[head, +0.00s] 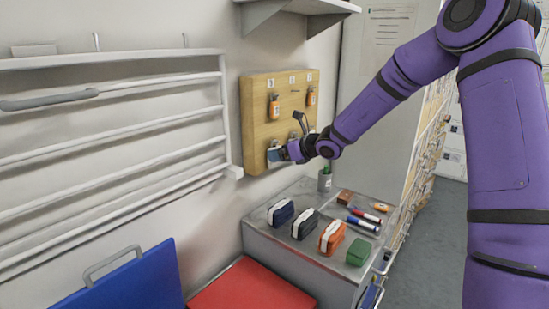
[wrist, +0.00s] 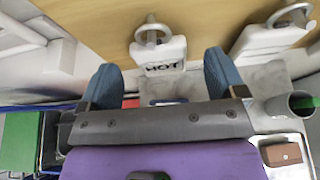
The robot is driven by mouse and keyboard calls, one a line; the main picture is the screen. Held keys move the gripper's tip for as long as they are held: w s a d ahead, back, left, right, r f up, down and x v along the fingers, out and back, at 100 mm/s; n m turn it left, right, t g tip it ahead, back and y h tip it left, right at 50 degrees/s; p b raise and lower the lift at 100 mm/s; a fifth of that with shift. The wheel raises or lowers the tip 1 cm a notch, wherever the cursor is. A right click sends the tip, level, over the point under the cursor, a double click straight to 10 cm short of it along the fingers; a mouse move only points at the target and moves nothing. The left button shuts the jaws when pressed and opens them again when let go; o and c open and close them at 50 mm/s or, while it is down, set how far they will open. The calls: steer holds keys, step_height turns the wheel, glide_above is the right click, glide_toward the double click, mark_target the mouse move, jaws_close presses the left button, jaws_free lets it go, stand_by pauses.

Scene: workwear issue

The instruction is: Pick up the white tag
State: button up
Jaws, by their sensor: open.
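A white tag (wrist: 162,54) with dark lettering that reads "HOT" hangs from a metal hook on the wooden board (head: 260,120). My gripper (wrist: 158,72) is open, with one blue finger on each side of the tag's lower part. The fingers look apart from it. A second white tag (wrist: 270,38) hangs from another hook to the right in the wrist view. In the head view my gripper (head: 282,154) is at the board's lower left and mostly covers the tags there.
Two orange tags (head: 274,107) (head: 311,98) hang higher on the board. Below, a grey counter (head: 290,250) holds several pouches, markers and a pen cup (head: 324,182). A white wall rack (head: 110,150) is at left and a shelf (head: 295,8) is above.

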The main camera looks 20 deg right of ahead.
steer(key=shift+x, duration=1.1)
steer(key=c, duration=1)
steer(key=shift+r, duration=0.35)
